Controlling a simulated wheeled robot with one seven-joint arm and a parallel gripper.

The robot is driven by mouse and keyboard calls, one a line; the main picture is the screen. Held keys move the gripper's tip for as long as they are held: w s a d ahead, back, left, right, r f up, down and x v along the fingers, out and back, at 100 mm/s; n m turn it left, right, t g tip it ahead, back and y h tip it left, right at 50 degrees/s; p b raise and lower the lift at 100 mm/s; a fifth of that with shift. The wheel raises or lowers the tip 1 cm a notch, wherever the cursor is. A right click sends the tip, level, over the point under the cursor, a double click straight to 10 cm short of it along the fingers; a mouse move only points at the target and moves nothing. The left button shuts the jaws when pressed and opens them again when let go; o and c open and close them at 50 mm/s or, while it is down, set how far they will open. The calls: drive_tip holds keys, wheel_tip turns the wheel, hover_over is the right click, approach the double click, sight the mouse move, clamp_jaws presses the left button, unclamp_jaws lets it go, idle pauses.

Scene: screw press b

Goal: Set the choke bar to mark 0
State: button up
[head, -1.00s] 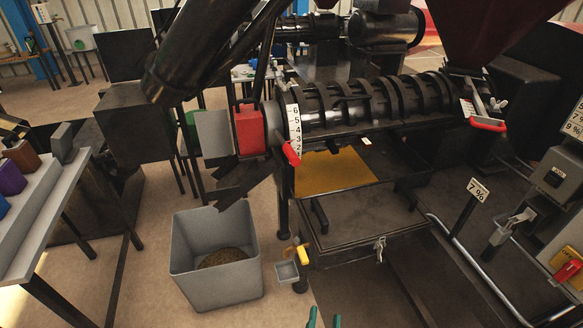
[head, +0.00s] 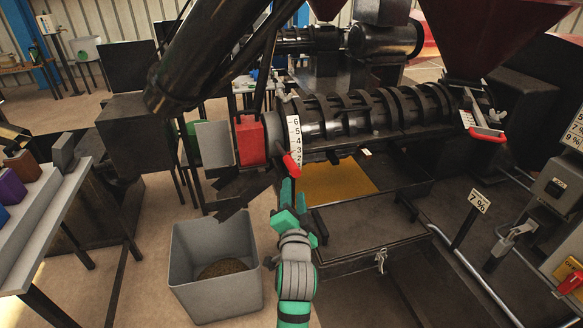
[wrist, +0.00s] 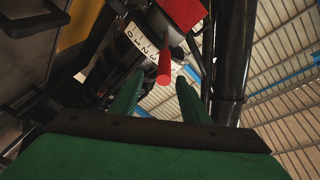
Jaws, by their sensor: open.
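The choke bar's red handle (head: 292,165) sticks out at the lower end of the white numbered scale (head: 294,137) on the press's left end. In the head view the numbers 6 down to 2 show above the handle; the exact mark is unclear. In the wrist view the red handle (wrist: 164,74) lies beside the scale (wrist: 142,42), between the lines of my two green fingers. My gripper (head: 287,188) is just below the handle; in the wrist view the gripper (wrist: 160,86) is open, with its fingers apart. Contact with the handle cannot be told.
A grey bin (head: 216,268) with brown material stands left of my arm. A red block (head: 249,139) sits left of the scale. A yellow tray (head: 338,184) and a dark box (head: 370,230) lie to the right, under the press barrel.

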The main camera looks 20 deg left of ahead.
sight(292, 167)
drive_tip(key=x, duration=0.7)
drive_tip(key=r+x, duration=0.1)
drive_tip(key=x, duration=0.3)
drive_tip(key=shift+w+a, duration=0.1)
drive_tip(key=shift+a, duration=0.15)
clamp_jaws()
